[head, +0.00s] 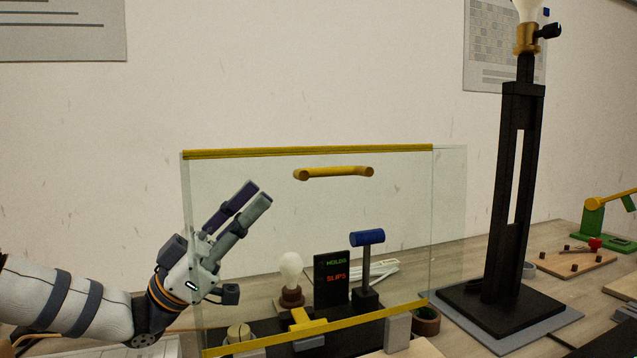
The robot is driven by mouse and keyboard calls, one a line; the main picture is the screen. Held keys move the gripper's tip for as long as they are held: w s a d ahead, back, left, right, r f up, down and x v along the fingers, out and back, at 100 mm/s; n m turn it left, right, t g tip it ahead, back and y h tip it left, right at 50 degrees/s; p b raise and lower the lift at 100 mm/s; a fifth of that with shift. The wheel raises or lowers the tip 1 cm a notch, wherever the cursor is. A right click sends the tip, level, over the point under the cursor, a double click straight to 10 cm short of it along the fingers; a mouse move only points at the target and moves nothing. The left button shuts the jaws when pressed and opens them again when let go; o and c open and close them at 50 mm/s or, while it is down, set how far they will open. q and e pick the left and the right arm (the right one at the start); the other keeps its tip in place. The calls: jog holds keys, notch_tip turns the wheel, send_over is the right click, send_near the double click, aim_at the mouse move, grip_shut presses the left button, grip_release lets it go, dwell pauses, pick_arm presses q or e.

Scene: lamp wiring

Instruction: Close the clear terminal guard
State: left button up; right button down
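The clear terminal guard (400,222) is a see-through panel with a yellow strip along its top and another along its bottom. It stands raised and near upright in the middle of the head view. A yellow bar handle (334,173) sits near its top. My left gripper (257,194) is at the guard's left part, below and left of the handle and apart from it. Its two fingers point up and right, side by side and empty; their true gap is unclear from this angle. My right gripper is out of view.
A tall black lamp stand (513,190) rises at right. A tape roll (426,320) lies between.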

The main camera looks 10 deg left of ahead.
aim_at(316, 180)
pick_arm(q)
jog(key=d, duration=0.1)
jog(key=w+d, duration=0.1)
jog(key=d, duration=0.1)
jog(key=w+d, duration=0.1)
jog(key=shift+d+f, duration=0.1)
jog(key=shift+d, duration=0.25)
jog(key=x, duration=0.5)
jog(key=shift+w+d, duration=0.1)
grip_shut()
